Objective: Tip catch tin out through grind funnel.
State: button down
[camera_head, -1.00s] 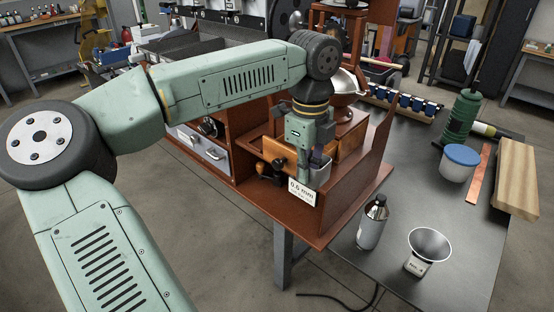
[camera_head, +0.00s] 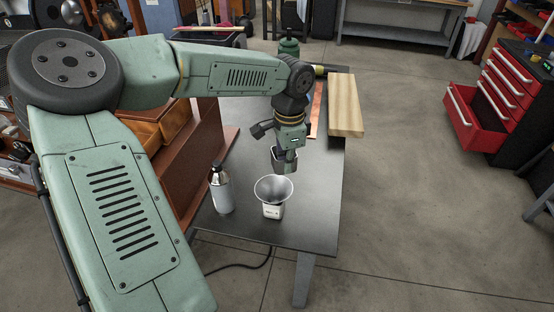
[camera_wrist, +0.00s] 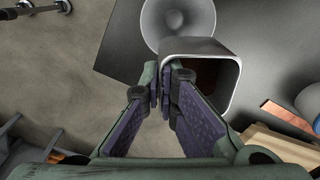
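My gripper (camera_head: 284,148) hangs above the dark bench, just above and slightly behind the funnel. In the wrist view its fingers (camera_wrist: 165,85) are closed on one wall of the catch tin (camera_wrist: 205,47), a square, open-topped metal tin. The tin (camera_head: 287,164) looks roughly upright; a dark brown patch shows inside it, partly hidden by a finger. The grind funnel (camera_head: 273,188), a wide silver cone, sits in a small light labelled container (camera_head: 272,210) on the bench. In the wrist view the funnel (camera_wrist: 178,20) lies just beyond the tin.
A metal bottle with a dark cap (camera_head: 221,188) stands left of the funnel. A wooden block (camera_head: 345,105) and a copper strip (camera_head: 316,108) lie farther back. The brown wooden stand (camera_head: 190,150) is at left. Bench right of the funnel is clear.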

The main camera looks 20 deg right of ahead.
aim_at(280, 175)
jog(key=shift+f+b, duration=0.1)
jog(key=shift+b, duration=0.3)
